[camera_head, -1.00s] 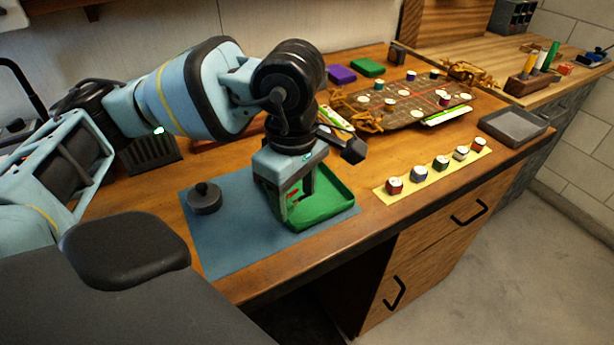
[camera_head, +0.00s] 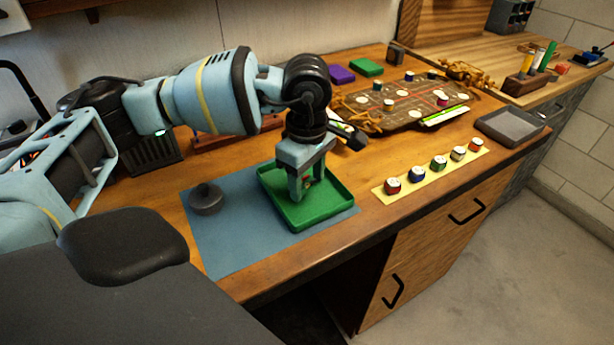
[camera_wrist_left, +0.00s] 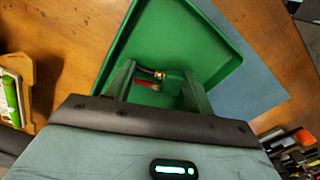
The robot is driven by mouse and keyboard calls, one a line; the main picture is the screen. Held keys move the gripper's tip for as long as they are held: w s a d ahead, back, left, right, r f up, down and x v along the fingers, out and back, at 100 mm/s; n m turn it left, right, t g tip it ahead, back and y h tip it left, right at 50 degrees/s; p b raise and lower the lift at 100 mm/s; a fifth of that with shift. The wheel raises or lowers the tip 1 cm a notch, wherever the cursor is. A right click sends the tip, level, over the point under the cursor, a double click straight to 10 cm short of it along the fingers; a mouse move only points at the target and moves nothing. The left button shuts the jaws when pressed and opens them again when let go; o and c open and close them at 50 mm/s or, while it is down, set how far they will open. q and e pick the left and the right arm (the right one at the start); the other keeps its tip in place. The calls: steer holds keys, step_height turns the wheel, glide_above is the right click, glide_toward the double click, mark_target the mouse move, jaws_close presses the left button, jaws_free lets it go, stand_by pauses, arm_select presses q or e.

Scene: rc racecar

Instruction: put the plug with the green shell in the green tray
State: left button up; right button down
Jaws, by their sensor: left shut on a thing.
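The green tray (camera_head: 335,205) lies on the blue mat, and its green floor and rim also show in the wrist view (camera_wrist_left: 215,40). My left gripper (camera_head: 301,197) points down inside the tray's outline. In the wrist view its two fingers (camera_wrist_left: 158,88) stand either side of a small plug (camera_wrist_left: 160,76) with red and black leads and gold-coloured ends, and it is shut on it. The plug's shell is hard to make out against the green tray. I cannot tell whether the plug touches the tray floor. My right gripper is not in view.
A round dark weight (camera_head: 206,198) stands on the blue mat (camera_head: 225,240), left of the tray. A yellow strip (camera_head: 400,187) with several small jars lies to the right. Behind are a brown board (camera_head: 400,110), a grey tray (camera_head: 512,127), and purple and green blocks.

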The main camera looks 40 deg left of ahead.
mark_target(307, 186)
arm_select(q)
steer(key=shift+f, duration=0.3)
steer(key=o, duration=0.9)
steer(key=shift+o, duration=0.2)
steer(key=shift+r, duration=0.2)
steer(key=shift+r, duration=0.3)
step_height(307, 186, up, 12)
steer(key=shift+f, duration=0.25)
